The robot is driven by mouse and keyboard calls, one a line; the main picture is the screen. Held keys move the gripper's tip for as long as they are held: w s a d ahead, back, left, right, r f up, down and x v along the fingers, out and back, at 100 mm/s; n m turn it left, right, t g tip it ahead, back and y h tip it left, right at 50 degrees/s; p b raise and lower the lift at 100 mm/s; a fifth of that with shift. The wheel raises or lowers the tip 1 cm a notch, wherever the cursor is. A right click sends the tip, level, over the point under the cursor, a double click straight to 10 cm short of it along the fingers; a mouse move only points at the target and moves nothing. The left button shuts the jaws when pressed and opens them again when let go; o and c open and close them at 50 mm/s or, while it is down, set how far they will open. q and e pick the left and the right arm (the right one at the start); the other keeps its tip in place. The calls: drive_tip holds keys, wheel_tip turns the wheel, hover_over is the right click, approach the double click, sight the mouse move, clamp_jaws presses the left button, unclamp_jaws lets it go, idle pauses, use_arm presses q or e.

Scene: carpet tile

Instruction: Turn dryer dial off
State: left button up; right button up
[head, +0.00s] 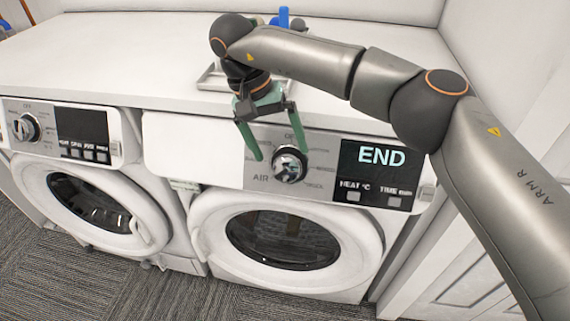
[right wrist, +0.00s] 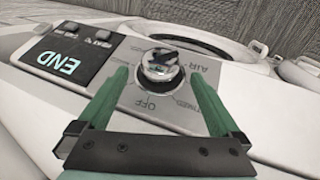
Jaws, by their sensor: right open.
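The dryer (head: 350,250) is the right-hand machine in the head view, with its round door closed. Its display (head: 380,158) reads END. Its silver dial (head: 290,164) sits on the grey panel, with OFF marked above it and AIR to its lower left. My right gripper (head: 275,158) is open, its green fingers reaching down to the panel around the dial. In the right wrist view the dial (right wrist: 160,68) lies beyond and between the two spread fingertips, apparently untouched. The exact dial pointer direction is hard to tell. My left gripper is not in view.
A second machine (head: 85,200) with its own dial (head: 26,127) stands to the left. A white counter (head: 130,60) runs above both, holding a metal tray (head: 212,78) and a blue item (head: 284,17) near my arm. A white door (head: 500,240) is at right.

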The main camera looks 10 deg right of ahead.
sight(284, 159)
drive_tip(key=x, duration=0.4)
drive_tip(key=shift+d+f, duration=0.1)
drive_tip(key=shift+f, duration=0.3)
drive_tip(key=c, duration=1.3)
drive_tip(key=shift+o, duration=0.2)
